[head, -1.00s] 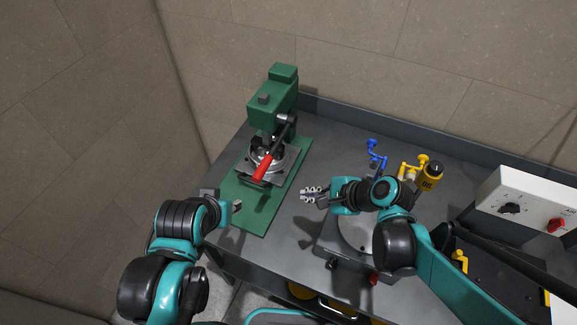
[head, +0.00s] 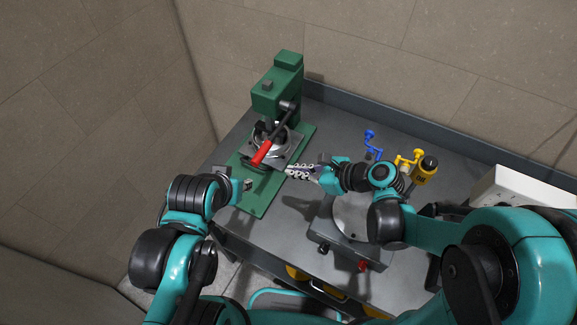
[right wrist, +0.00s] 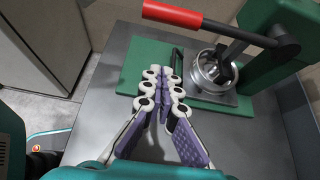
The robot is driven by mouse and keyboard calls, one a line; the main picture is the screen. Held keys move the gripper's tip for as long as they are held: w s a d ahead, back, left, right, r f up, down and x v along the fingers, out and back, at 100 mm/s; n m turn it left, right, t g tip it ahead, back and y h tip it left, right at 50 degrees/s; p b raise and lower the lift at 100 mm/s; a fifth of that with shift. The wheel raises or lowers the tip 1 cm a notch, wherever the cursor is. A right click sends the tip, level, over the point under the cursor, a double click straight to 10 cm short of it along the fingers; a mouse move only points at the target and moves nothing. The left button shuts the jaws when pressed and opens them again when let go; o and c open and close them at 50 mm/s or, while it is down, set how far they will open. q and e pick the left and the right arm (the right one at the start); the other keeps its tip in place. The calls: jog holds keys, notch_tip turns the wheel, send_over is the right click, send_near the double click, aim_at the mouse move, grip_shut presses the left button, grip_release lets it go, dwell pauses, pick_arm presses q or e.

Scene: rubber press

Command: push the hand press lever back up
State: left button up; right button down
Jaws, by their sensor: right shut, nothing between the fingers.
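The green hand press (head: 276,88) stands at the back left of the table. Its lever is a dark bar with a red handle (head: 262,151), slanting down toward the front left. The red handle (right wrist: 172,13) also shows at the top of the right wrist view. My right gripper (head: 291,171) is shut and empty, just right of the handle and apart from it; its fingertips (right wrist: 162,72) point toward the press base in the right wrist view. My left gripper (head: 247,184) is at the front left edge of the green base plate, below the handle; its fingers are too small to judge.
A grey unit with a round plate (head: 352,215) stands right of the press, under my right arm. Blue (head: 371,142) and yellow (head: 408,158) cranks and a yellow bottle (head: 426,169) stand behind it. A white control box (head: 515,188) is at the right.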

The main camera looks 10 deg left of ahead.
jog(key=b+x, duration=0.1)
jog(key=x, duration=0.8)
notch_tip(320, 180, up, 4)
jog(key=shift+a+r+p, duration=0.1)
jog(key=shift+a+p, duration=0.05)
jog(key=shift+p, duration=0.25)
jog(key=shift+s, duration=0.1)
